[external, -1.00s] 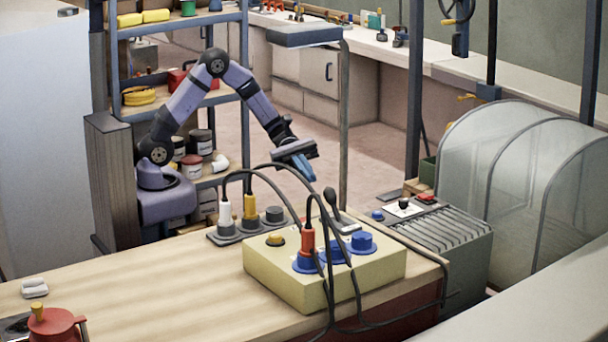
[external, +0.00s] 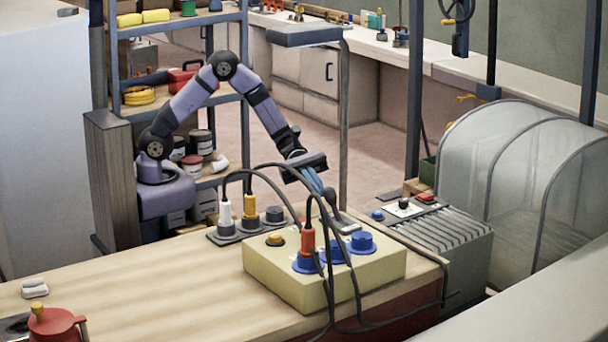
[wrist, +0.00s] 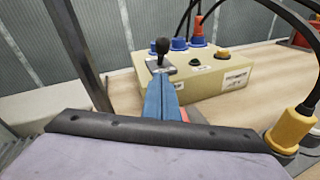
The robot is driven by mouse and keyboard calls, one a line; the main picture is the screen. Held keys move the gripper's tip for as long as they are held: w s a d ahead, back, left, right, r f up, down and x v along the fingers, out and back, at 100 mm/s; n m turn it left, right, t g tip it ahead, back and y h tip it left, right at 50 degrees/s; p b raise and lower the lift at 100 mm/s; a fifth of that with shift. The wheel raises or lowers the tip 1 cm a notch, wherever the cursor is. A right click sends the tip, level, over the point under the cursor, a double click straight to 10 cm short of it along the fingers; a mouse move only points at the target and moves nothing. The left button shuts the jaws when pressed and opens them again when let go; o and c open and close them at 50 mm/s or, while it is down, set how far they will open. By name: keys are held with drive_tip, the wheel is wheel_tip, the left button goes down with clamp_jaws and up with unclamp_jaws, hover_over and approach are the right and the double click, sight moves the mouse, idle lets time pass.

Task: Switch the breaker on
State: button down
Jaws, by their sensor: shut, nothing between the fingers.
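A lever switch with a black ball knob (external: 331,196), which looks like the breaker, stands on a small dark grey plate behind the cream power box (external: 270,272). In the wrist view the knob (wrist: 162,47) stands up from its plate, straight ahead of my fingers. The plate has a light label. My gripper (external: 316,184) is shut and empty, its blue fingers pointing down close to the lever. In the wrist view my fingertips (wrist: 160,80) lie just below the lever's plate; I cannot tell whether they touch. The cables partly cover the lever in the external view.
The box carries blue sockets (external: 362,243), an orange-red plug (external: 308,243) and a yellow-black knob (external: 275,240). Black cables arch over it, close to my gripper. A grey strip with white and yellow (external: 249,206) plugs stands left. The wooden bench (external: 150,283) is mostly clear at left.

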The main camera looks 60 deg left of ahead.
sight(333, 205)
drive_tip(key=shift+s+d+r+p, duration=0.35)
drive_tip(key=shift+d, duration=0.5)
drive_tip(key=shift+s+d+r+p, duration=0.3)
drive_tip(key=shift+s+d+p, duration=0.1)
drive_tip(key=shift+d, duration=0.4)
drive_tip(key=shift+s+d+r+p, duration=0.3)
drive_tip(key=shift+d+r+p, duration=0.05)
drive_tip(key=shift+d, duration=0.5)
drive_tip(key=shift+d+r, duration=0.4)
drive_tip(key=shift+r, duration=0.2)
